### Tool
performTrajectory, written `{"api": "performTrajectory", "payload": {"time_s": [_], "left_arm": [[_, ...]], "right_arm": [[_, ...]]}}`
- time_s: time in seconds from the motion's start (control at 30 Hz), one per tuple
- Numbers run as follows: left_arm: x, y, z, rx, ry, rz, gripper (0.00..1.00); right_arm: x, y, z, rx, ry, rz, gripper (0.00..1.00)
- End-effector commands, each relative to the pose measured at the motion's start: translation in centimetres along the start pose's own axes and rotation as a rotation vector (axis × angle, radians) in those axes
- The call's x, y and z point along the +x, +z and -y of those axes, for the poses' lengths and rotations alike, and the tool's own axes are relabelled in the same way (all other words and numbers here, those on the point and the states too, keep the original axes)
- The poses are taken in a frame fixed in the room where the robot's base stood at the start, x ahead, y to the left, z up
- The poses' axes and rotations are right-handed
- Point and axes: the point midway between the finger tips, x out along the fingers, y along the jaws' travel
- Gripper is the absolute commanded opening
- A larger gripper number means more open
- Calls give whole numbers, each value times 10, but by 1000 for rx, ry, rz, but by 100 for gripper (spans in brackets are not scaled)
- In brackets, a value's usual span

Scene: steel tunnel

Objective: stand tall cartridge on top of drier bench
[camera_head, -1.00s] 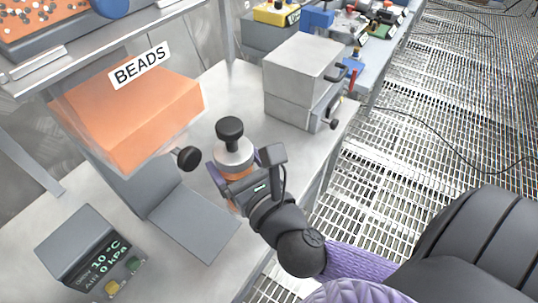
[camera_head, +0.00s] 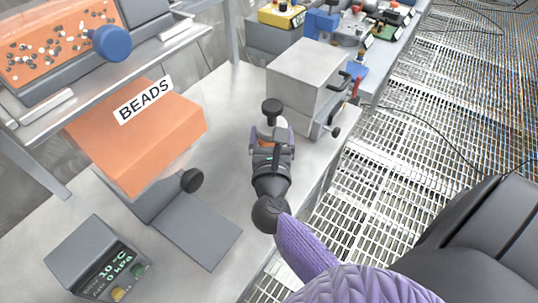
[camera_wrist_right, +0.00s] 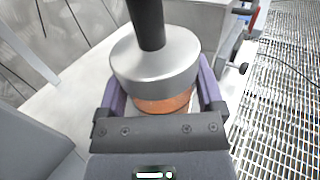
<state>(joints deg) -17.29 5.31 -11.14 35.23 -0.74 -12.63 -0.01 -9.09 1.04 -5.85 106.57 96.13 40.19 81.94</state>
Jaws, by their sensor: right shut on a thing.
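The tall cartridge (camera_wrist_right: 155,72) has a wide silver cap, a black knob on top and an orange body. My right gripper (camera_head: 272,136) is shut around the orange body, just under the cap. In the head view the cartridge (camera_head: 271,110) appears upright, over the steel bench top (camera_head: 222,112) between the orange BEADS unit and a grey metal box. The gripper hides its lower end, so I cannot tell whether it touches the bench. My left gripper is not in view.
The orange BEADS unit (camera_head: 165,150) stands to the left, with a black knob (camera_head: 192,180) sticking out. A grey box (camera_head: 305,75) with handles stands behind right. A readout box (camera_head: 85,250) is at front left. Bench around the gripper is bare; grating floor lies right.

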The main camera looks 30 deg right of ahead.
Motion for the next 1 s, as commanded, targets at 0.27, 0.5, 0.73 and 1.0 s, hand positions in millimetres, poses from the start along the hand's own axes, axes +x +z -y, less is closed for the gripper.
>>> {"api": "performTrajectory", "payload": {"time_s": [0.27,0.5,0.73,1.0], "left_arm": [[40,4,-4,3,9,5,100],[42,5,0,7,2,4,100],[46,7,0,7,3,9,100],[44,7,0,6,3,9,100]], "right_arm": [[0,-67,0,-5,4,-1,0],[0,-74,0,-1,3,3,0],[0,-78,0,-1,3,0,88],[0,-76,0,-1,3,1,100]]}}
